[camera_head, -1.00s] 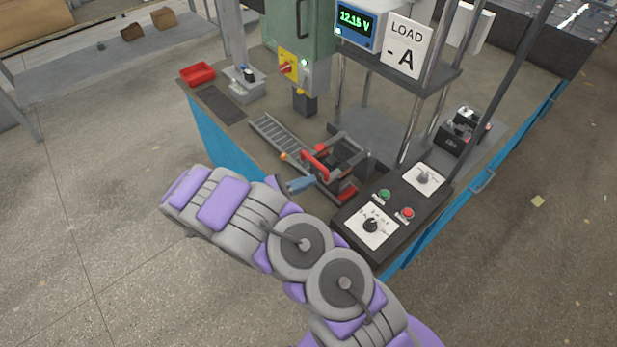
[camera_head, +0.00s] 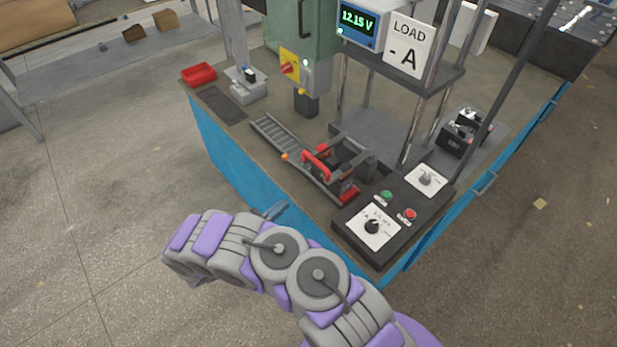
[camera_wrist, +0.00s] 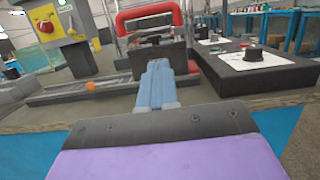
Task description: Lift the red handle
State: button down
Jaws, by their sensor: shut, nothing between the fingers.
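The red handle (camera_head: 317,165) is an arched bar on a dark clamp fixture (camera_head: 345,157) on the workbench. In the wrist view the red handle (camera_wrist: 148,16) shows at the top, beyond my fingers. My gripper (camera_wrist: 158,66) has its blue fingers together with nothing between them, pointing toward the fixture below the handle. In the head view my gripper (camera_head: 275,210) is mostly hidden behind my arm, near the bench's front edge. It is apart from the handle.
A control box (camera_head: 388,232) with knobs and buttons stands right of the fixture. A slotted rail (camera_head: 278,137) runs left from it. A green press (camera_head: 301,45) stands behind, and a red tray (camera_head: 198,74) lies at the left. The floor in front is clear.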

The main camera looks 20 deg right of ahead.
jog(key=r+b+x, duration=0.3)
jog(key=b+x, duration=0.1)
jog(key=x, duration=0.8)
jog(key=shift+d, duration=0.1)
jog(key=d+r+y+p, duration=0.1)
jog(key=r+p, duration=0.2)
jog(key=p, duration=0.1)
jog(key=w+d+r+g+y+p, duration=0.1)
jog(key=r+y+p, duration=0.1)
jog(key=r+p, duration=0.2)
jog(key=d+r+g+y+p, duration=0.1)
jog(key=r+y+p, duration=0.1)
jog(key=r+p, duration=0.2)
jog(key=shift+w+d+r, duration=0.25)
jog(key=shift+d, duration=0.05)
jog(key=w+d+r+g+y+p, duration=0.1)
jog(key=w+d+r+y+p, duration=0.2)
jog(key=d+p, duration=0.5)
jog(key=w+d+r+g+y+p, duration=0.1)
jog(key=w+d+r+y+p, duration=0.2)
jog(key=p, duration=0.9)
jog(key=w+d+r, duration=0.1)
jog(key=d+r, duration=0.2)
jog(key=d, duration=0.2)
jog(key=shift+d+g+p, duration=0.3)
